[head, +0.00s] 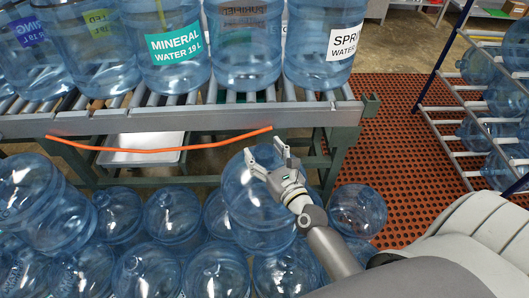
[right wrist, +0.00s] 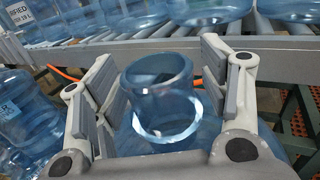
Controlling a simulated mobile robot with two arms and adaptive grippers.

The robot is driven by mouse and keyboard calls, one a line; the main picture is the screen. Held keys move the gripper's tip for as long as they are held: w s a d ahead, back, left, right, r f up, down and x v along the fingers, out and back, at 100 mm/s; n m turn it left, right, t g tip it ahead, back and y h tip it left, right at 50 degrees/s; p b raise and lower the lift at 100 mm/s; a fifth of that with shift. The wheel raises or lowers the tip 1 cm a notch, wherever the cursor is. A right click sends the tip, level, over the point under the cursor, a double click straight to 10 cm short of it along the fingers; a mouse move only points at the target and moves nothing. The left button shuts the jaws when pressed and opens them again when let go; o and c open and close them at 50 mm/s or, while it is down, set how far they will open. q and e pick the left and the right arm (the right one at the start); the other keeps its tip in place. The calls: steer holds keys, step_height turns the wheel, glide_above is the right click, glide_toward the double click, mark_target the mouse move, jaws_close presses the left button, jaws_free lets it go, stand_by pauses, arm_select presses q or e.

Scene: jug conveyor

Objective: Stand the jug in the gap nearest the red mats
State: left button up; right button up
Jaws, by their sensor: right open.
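A clear blue jug (head: 250,205) stands among others below the conveyor's near side, rising above its neighbours. My right gripper (head: 266,157) is open at its top. In the right wrist view, the jug's neck (right wrist: 158,100) is between the two open fingers, with space beside it; I cannot tell whether either finger touches it. A row of labelled jugs, such as the one marked MINERAL WATER (head: 165,75), stands on the roller conveyor (head: 215,118). The red mats (head: 400,135) cover the floor past the conveyor's right end. No wide gap shows in the visible row. My left gripper is out of view.
An orange hose (head: 160,149) sags along the conveyor's near side. Several jugs (head: 170,215) crowd the floor around the taller one. A rack (head: 450,110) with more jugs stands at the right. A green leg (head: 341,150) supports the conveyor's right end.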

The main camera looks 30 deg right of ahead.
steer(key=shift+r, duration=0.1)
steer(key=s+b, duration=0.2)
steer(key=s, duration=0.8)
steer(key=shift+s, duration=0.3)
steer(key=shift+s+b, duration=0.35)
steer(key=shift+s, duration=0.35)
